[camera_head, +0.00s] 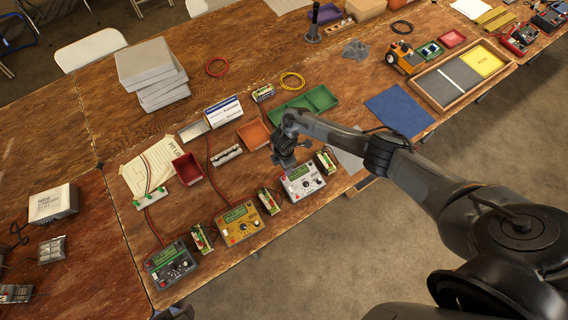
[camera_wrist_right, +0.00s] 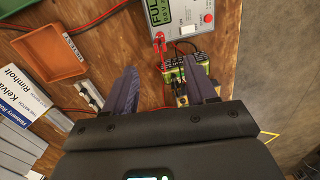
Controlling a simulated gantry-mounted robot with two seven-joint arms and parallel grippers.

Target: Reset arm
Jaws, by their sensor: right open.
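My right gripper (camera_head: 288,158) hangs over the table by the white charger (camera_head: 302,184), its arm coming in from the right. In the right wrist view the gripper (camera_wrist_right: 160,78) is open with nothing between its fingers. The charger (camera_wrist_right: 185,12) there shows "FULL" on its display. A green-and-yellow battery pack (camera_wrist_right: 192,72) with red and black leads lies below the right finger, partly hidden by it. A yellow charger (camera_head: 238,222) and a dark grey charger (camera_head: 170,264) stand to the left with lit green displays. My left gripper is not seen.
Battery packs stand beside the chargers (camera_head: 202,238) (camera_head: 269,203) (camera_head: 326,160). An orange tray (camera_head: 254,134), a red tray (camera_head: 187,168) and a green tray (camera_head: 318,98) lie behind. A blue mat (camera_head: 400,110) and a stack of grey boxes (camera_head: 152,72) are farther off.

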